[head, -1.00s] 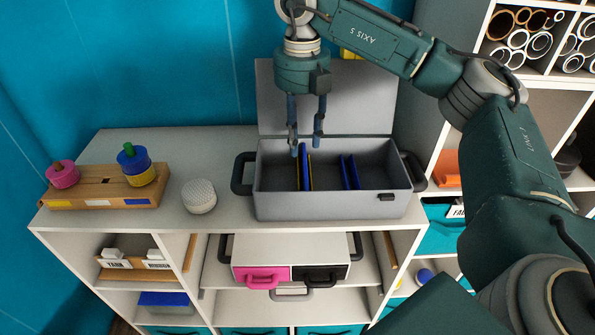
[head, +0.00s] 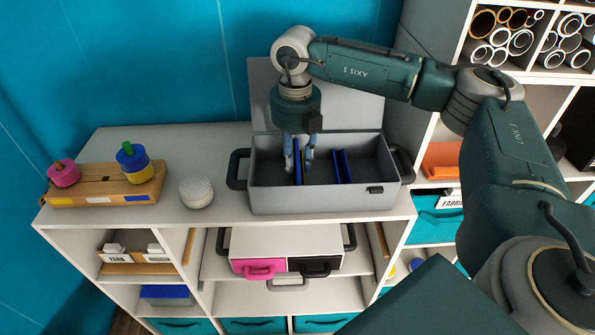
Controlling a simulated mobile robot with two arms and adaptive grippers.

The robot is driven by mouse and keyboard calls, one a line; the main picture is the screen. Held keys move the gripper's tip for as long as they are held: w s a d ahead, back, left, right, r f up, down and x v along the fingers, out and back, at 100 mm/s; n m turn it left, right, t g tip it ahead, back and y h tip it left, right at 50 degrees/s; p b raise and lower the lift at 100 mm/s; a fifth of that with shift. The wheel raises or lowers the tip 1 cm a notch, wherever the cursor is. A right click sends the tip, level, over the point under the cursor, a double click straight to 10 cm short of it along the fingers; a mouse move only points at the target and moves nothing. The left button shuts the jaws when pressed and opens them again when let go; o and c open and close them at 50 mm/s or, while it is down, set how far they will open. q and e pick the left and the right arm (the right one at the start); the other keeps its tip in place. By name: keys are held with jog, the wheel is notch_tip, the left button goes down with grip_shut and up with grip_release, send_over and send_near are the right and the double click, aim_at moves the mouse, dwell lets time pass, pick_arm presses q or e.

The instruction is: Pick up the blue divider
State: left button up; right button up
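A grey case (head: 321,201) stands on the white counter with its lid raised. It holds upright blue dividers. One blue divider (head: 298,174) stands left of the middle, with a thin yellow strip along its right side. Two more blue dividers (head: 342,166) stand close together further right. My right gripper (head: 298,168) points down into the case at the left divider. Its fingers are apart, one on each side of that divider's top. I cannot tell whether they touch it. The gripper hides part of the divider. My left gripper is not in view.
A white textured ball (head: 196,192) and a wooden stand (head: 105,186) with coloured spools are left on the counter. The raised lid (head: 345,108) is close behind the gripper. A shelf with rolls (head: 518,38) stands at the right. The front counter edge is clear.

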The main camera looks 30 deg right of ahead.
jog(key=c, duration=0.4)
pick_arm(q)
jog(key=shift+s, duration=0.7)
pick_arm(e)
grip_shut()
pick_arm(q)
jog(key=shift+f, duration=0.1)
pick_arm(e)
jog(key=shift+r, duration=0.15)
